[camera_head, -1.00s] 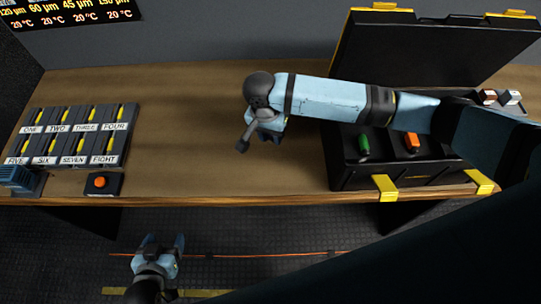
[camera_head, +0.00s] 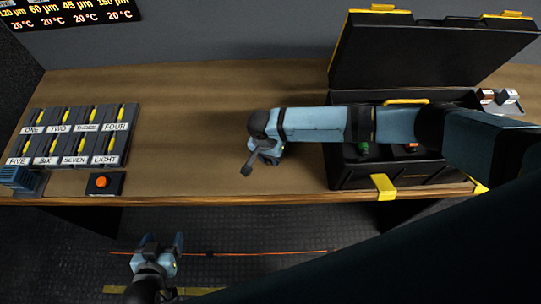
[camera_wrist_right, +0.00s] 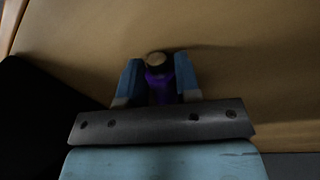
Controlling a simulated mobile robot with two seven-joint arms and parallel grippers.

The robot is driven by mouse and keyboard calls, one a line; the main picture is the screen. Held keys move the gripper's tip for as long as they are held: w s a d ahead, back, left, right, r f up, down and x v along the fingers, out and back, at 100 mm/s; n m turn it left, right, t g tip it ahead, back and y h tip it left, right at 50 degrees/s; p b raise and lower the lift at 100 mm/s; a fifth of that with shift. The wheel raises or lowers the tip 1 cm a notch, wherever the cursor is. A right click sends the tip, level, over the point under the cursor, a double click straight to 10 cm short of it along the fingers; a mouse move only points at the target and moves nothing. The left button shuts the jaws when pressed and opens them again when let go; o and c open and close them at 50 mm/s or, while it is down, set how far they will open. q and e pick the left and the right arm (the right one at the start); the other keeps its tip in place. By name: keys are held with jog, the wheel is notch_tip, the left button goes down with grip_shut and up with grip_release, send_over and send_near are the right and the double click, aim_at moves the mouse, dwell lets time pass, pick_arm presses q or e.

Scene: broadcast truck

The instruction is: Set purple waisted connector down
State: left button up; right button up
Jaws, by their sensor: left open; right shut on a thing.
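The purple waisted connector (camera_wrist_right: 160,82) shows in the right wrist view between the two blue fingers of my right gripper (camera_wrist_right: 159,84), which is shut on it. Its end is a pale tan disc with a dark band. It is close over the wooden bench top (camera_head: 200,100); I cannot tell whether it touches. In the head view my right gripper (camera_head: 262,158) is over the middle of the bench, and the connector is hidden there. My left gripper (camera_head: 161,249) is open and empty, low in front of the bench over the dark floor.
A black open case (camera_head: 345,178) with green and orange items stands at the right, partly behind my right arm. A rack of labelled slots (camera_head: 73,135) and an orange button box (camera_head: 103,182) are at the left. The bench between them is clear.

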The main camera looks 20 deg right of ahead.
jog(key=shift+s+f, duration=0.1)
jog(key=shift+f, duration=0.15)
jog(key=shift+f, duration=0.1)
jog(key=shift+s+d+f, duration=0.1)
jog(key=shift+s+f, duration=0.1)
jog(key=o, duration=0.6)
jog(key=shift+c, duration=0.2)
jog(key=shift+o, duration=0.4)
jog(key=shift+s+f, duration=0.15)
jog(key=shift+r, duration=0.5)
notch_tip(320, 180, up, 12)
jog(key=w+a+b, duration=0.1)
jog(key=w, duration=0.1)
jog(key=shift+a+r+b, duration=0.2)
jog(key=shift+a+b, duration=0.1)
jog(key=shift+a, duration=0.05)
